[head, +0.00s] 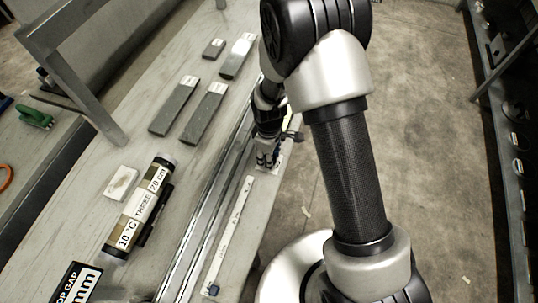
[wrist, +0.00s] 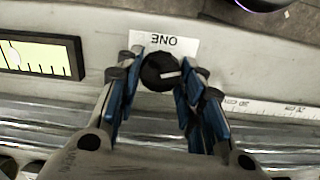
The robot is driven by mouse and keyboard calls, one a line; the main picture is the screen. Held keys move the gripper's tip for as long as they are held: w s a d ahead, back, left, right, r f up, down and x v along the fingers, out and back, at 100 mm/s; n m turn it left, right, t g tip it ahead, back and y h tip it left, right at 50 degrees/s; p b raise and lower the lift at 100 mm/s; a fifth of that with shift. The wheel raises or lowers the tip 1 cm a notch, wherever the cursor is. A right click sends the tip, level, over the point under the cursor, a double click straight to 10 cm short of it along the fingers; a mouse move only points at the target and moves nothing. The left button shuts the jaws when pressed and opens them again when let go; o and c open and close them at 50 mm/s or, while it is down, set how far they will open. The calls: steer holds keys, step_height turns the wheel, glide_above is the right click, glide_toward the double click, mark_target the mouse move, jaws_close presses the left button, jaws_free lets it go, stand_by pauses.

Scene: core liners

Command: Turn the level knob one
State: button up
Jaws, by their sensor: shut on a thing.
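In the wrist view a round black knob (wrist: 160,72) with a pale pointer line sits in front of a white label reading "ONE" (wrist: 172,42), which appears upside down. The pointer line lies roughly level across the picture. My gripper (wrist: 160,82) has its blue-padded fingers on both sides of the knob and is shut on it. In the head view my gripper (head: 267,158) is low at the bench's right edge, and the knob is hidden behind it. A level gauge with a yellow-green scale (wrist: 35,55) lies left of the knob in the wrist view.
A white ruler strip (head: 232,232) and metal rails (head: 205,220) run along the bench. A labelled tube (head: 140,208), a black pen (head: 158,215), a small white block (head: 120,183) and several grey slabs (head: 173,106) lie left of the rails. Open floor is at right.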

steer(key=c, duration=0.4)
steer(key=shift+o, duration=0.2)
steer(key=m, duration=0.5)
steer(key=o, duration=1.1)
steer(key=shift+c, duration=0.2)
step_height(320, 180, up, 12)
